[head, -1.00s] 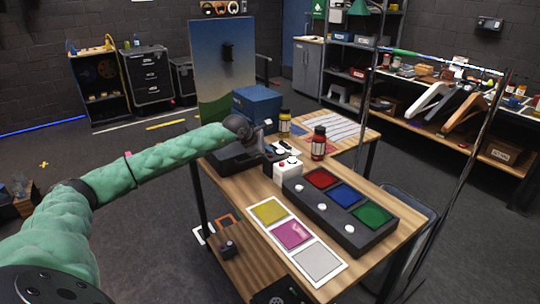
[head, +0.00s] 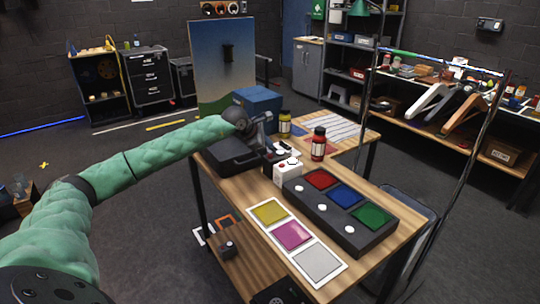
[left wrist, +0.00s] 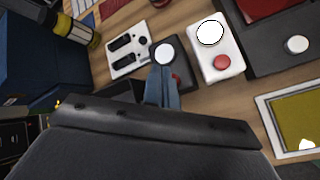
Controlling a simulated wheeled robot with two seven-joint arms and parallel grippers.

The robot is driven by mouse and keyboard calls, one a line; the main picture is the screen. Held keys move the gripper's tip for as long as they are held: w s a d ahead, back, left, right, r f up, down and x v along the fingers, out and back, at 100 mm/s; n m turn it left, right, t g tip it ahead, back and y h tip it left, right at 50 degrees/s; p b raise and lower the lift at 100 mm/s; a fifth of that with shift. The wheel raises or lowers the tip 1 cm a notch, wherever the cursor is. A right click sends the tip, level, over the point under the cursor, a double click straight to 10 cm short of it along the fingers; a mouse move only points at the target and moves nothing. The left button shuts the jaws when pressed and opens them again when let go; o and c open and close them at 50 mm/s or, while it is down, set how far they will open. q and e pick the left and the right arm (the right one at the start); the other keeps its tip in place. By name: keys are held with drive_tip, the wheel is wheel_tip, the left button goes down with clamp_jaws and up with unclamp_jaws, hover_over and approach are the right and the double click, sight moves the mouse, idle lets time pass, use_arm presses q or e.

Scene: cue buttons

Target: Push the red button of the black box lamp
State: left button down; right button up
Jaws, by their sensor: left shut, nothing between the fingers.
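The black box lamp (left wrist: 185,55) is under my left gripper in the left wrist view, with a round white lamp top and a red button (left wrist: 177,79). My left gripper (left wrist: 163,70) is shut and empty. Its fingertips overlap the box and partly hide the red button; I cannot tell whether they touch it. In the head view, my left gripper (head: 268,146) is over the small devices near the table's far left edge, and the black box is mostly hidden there. My right gripper is not in view.
A white box lamp (left wrist: 218,45) with its own red button stands right beside the black one. A white switch panel (left wrist: 129,47) lies on the other side. Bottles (head: 318,144), a black panel of coloured squares (head: 341,213) and a card (head: 296,243) share the table (head: 235,190).

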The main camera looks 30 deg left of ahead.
sight(268, 158)
use_arm(q)
wheel_tip(268, 158, up, 4)
drive_tip(key=shift+r+p, duration=0.2)
drive_tip(key=shift+p, duration=0.15)
idle(0.5)
